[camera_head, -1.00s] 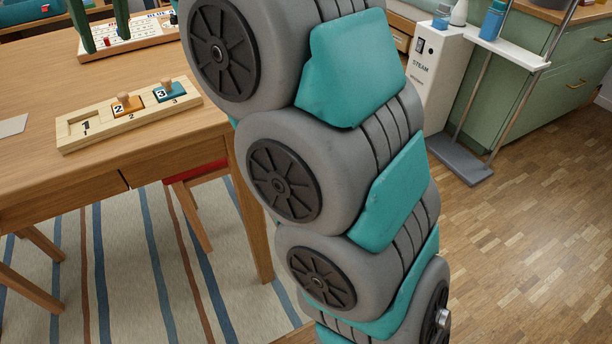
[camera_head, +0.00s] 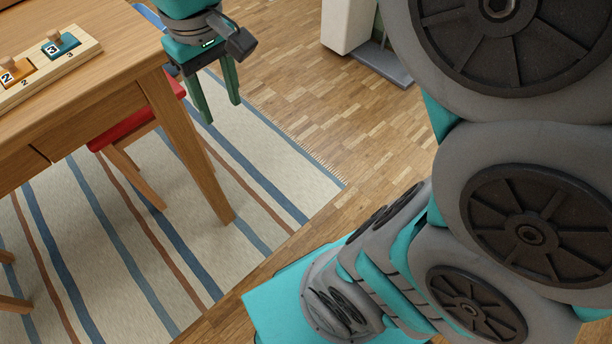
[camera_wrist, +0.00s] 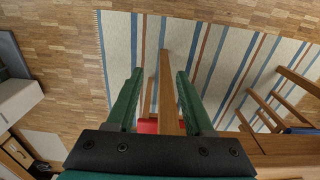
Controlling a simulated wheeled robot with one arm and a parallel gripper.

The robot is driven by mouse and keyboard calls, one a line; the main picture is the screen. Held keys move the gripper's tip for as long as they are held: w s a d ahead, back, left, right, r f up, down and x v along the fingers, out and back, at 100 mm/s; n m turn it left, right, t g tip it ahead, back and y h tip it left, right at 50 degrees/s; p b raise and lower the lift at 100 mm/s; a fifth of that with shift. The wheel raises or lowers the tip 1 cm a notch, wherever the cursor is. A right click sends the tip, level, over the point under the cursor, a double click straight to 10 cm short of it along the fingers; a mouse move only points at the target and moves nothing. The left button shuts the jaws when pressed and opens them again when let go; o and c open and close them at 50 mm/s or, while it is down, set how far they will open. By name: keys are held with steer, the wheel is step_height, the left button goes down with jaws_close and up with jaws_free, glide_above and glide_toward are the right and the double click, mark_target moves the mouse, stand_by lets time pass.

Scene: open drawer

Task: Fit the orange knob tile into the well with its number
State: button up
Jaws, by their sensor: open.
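The orange knob tile (camera_head: 20,69), marked 2, lies at the board's section labelled 2. I cannot tell whether it sits flush in its well. The wooden number board (camera_head: 88,48) is on the table at the left edge of the head view, its left end cut off. A teal knob tile (camera_head: 68,43), marked 3, lies at the section labelled 3. My gripper (camera_head: 221,112) is open and empty, pointing down beyond the table's right edge, well right of the board. In the wrist view my gripper (camera_wrist: 158,72) has nothing between its green fingers; no tile shows there.
The wooden table (camera_head: 110,75) has a leg (camera_head: 190,150) below and left of my gripper. A red-seated stool (camera_head: 125,130) stands under the table. A striped rug (camera_head: 110,240) covers the floor. A white appliance (camera_head: 348,25) stands at the back.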

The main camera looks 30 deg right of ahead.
steer(key=s+d+f+m+g, duration=0.1)
steer(key=s+d+f, duration=0.2)
steer(key=s+f, duration=0.3)
steer(key=s+d+f+m+g, duration=0.1)
steer(key=s+d+f+m, duration=0.1)
steer(key=s+f, duration=0.4)
steer(key=s+d, duration=0.1)
steer(key=s, duration=0.2)
steer(key=shift+s+d, duration=0.25)
steer(key=shift+s, duration=0.1)
